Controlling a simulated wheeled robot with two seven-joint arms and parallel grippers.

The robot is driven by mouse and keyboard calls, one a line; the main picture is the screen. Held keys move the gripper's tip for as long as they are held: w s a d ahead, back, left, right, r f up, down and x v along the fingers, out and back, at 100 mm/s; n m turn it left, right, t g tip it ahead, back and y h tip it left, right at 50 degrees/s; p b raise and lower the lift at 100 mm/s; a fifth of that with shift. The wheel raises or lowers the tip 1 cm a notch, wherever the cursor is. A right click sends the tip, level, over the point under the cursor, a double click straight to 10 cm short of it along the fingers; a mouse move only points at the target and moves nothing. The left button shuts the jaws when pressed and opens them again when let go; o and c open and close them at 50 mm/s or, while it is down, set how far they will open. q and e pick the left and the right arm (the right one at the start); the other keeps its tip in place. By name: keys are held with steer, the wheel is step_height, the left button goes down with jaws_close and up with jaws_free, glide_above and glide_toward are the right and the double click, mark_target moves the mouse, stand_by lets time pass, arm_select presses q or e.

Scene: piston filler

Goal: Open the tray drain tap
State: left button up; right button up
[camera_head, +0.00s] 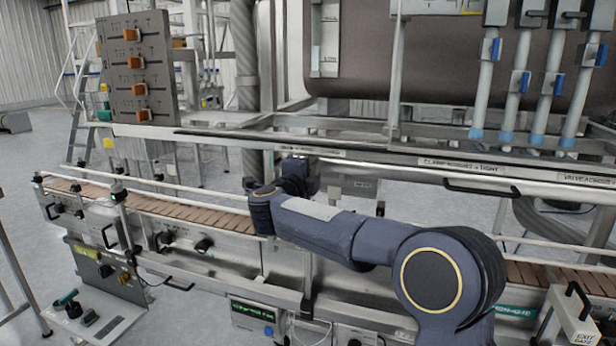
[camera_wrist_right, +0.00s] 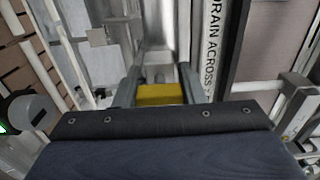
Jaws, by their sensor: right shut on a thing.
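My right gripper (camera_wrist_right: 159,86) is shut on a yellow tap handle (camera_wrist_right: 160,95), which sits between its two fingers in the right wrist view. A label strip (camera_wrist_right: 212,45) reading "DRAIN ACROSS" runs beside it; the rest of its text is cut off. In the head view my right arm reaches in from the lower right, and the right gripper (camera_head: 299,170) is at the rail under the tray edge. There the handle is hidden behind the gripper and wrist. How far the handle is turned cannot be told. My left gripper is not in view.
A conveyor (camera_head: 160,203) with brown slats runs below and behind my arm. A rail with labels and a black handle (camera_head: 481,188) lies right of the gripper. Hoses with blue clips (camera_head: 521,82) hang at upper right. A control panel (camera_head: 136,65) stands at upper left.

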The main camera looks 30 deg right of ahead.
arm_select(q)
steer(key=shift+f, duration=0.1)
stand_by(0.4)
arm_select(e)
steer(key=o, duration=0.9)
steer(key=shift+c, duration=0.2)
steer(key=shift+o, duration=0.6)
